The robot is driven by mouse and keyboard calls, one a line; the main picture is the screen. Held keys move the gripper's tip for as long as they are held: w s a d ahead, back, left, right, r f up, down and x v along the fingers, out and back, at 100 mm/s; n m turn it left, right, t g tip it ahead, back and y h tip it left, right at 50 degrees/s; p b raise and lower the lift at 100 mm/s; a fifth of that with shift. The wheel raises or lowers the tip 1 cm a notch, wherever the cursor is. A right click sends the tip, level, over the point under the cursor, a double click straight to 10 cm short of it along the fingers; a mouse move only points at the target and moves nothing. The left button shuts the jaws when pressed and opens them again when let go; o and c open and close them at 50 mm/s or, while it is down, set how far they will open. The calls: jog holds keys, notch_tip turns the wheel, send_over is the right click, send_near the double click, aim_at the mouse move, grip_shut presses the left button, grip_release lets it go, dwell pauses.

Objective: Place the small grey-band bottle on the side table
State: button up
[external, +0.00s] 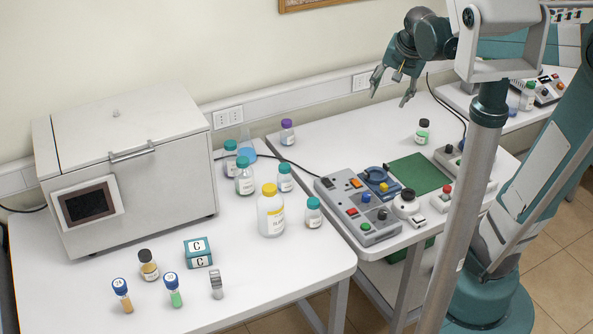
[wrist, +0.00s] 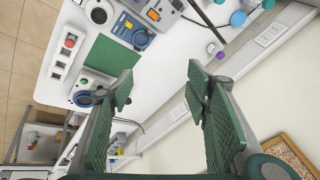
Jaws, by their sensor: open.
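A small bottle with grey bands (external: 216,284) stands upright at the front of the left table, beside a blue-capped tube with green contents (external: 174,291). Its details are too small to read. My gripper (external: 393,88) is open and empty, high above the middle table (external: 335,145), far to the right of and behind the bottle. In the wrist view my gripper (wrist: 162,85) shows its two green fingers spread, with bare table and wall edge between them. I do not make out the grey-band bottle in the wrist view. Another table (external: 482,118) stands at the far right; which one is the side table I cannot tell.
A large grey box machine (external: 130,170) fills the left table's back. Several capped bottles, including a yellow-capped one (external: 270,212), stand on its right. The middle table holds a control panel (external: 358,210), a green mat (external: 418,173) and a black-capped bottle (external: 422,132).

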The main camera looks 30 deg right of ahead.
jog(key=s+a+f+n+t, duration=0.1)
jog(key=s+a+n, duration=0.3)
jog(key=s, duration=0.3)
jog(key=s+a+f+n+t, duration=0.1)
jog(key=s+a+f+n, duration=0.1)
jog(key=s+a+n, duration=0.3)
jog(key=s+n, duration=0.1)
jog(key=s, duration=0.2)
jog(key=shift+s+a+f+y, duration=0.15)
jog(key=shift+a+f+y, duration=0.15)
jog(key=shift+y, duration=0.1)
